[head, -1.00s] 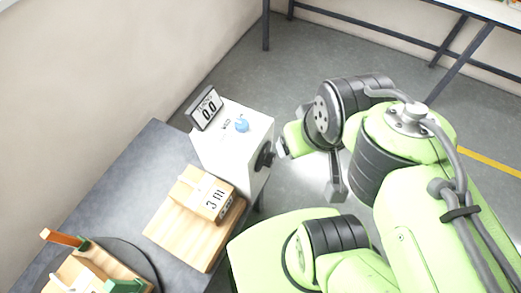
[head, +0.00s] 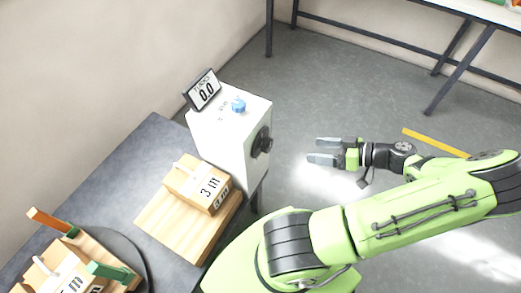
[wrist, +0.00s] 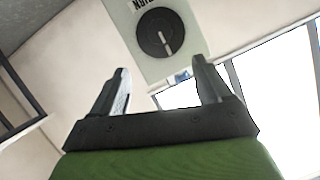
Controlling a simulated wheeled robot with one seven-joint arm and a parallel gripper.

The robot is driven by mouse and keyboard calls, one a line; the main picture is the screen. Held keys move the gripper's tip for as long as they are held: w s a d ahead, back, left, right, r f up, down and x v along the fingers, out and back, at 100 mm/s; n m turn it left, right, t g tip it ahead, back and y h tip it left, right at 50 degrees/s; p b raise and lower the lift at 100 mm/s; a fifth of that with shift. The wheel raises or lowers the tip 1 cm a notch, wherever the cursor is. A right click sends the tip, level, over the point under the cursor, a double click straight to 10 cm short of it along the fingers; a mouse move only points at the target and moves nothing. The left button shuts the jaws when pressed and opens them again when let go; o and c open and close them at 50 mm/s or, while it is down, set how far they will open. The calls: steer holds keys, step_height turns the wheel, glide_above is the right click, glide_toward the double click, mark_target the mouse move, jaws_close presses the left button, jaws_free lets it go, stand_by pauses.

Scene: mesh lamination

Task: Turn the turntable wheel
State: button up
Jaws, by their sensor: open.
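A black round knob (head: 262,141) sticks out of the right side face of a white box (head: 233,130) on the table. The wrist view shows a black dial (wrist: 163,33) with a pale bar on a light panel, above and between my fingertips. A dark round plate (head: 137,262) lies at the lower left with wooden blocks on it; I cannot tell which round part is the turntable wheel. My gripper (head: 318,151) is open and empty, right of the knob and apart from it. It also shows in the wrist view (wrist: 160,66).
A small display (head: 204,90) reading 0.0 and a blue knob (head: 239,105) sit on top of the box. The floor right of the box is free.

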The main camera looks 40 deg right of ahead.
mark_target(270, 145)
steer(key=b+x, duration=0.3)
steer(key=x, duration=1.2)
steer(key=shift+w+a+f, duration=0.1)
steer(key=shift+w+a, duration=0.05)
steer(key=shift+w, duration=0.2)
steer(key=shift+c, duration=0.3)
steer(key=c, duration=1)
